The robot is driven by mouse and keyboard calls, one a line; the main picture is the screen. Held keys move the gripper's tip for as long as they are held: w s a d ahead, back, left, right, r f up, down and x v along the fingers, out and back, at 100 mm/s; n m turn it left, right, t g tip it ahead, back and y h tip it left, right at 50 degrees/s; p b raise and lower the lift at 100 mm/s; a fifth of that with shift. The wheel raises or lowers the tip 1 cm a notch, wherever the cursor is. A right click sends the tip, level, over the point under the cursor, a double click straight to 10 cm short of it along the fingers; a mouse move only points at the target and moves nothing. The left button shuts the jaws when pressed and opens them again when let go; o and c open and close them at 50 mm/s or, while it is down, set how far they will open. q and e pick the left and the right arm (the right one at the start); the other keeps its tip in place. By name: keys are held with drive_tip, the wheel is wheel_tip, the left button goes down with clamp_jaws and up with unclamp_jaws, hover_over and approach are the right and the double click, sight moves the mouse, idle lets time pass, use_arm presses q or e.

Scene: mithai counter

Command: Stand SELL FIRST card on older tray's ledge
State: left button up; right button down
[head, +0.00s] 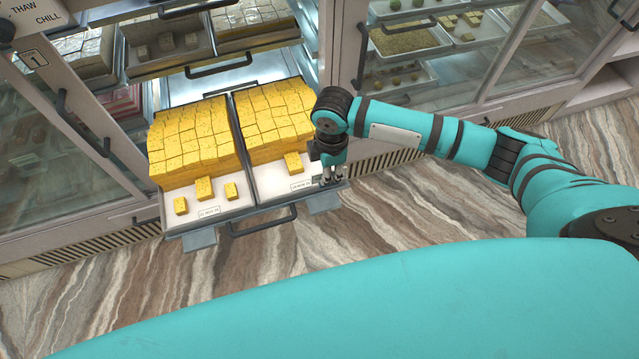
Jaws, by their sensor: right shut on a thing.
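Two white trays sit side by side in a pulled-out drawer, a left tray (170,217) and a right tray (268,190). A small date label (209,212) is on the left tray's front, and another label (301,185) is on the right tray's front; I cannot read the dates surely. My right gripper (328,181) points down at the right tray's front right corner. It is shut on a small card, mostly hidden by the fingers, its writing not legible. My left gripper is out of view.
The drawer's dark handle (264,222) runs along its front. Glass-doored cabinets stand on both sides, with a tall handle (361,60) right of the drawer. More trays of sweets (168,44) sit above. The brown striped floor (110,290) in front is clear.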

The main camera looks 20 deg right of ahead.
drive_tip(key=f, duration=0.1)
drive_tip(key=a+f, duration=0.1)
drive_tip(key=f, duration=0.1)
drive_tip(key=shift+w+f+n+b, duration=0.1)
drive_tip(key=shift+w+n+b, duration=0.1)
drive_tip(key=shift+n+b, duration=0.15)
wheel_tip(320, 180, down, 6)
drive_tip(key=b, duration=0.8)
drive_tip(key=shift+f, duration=1.15)
drive_tip(key=c, duration=1.4)
unclamp_jaws()
wheel_tip(320, 180, up, 12)
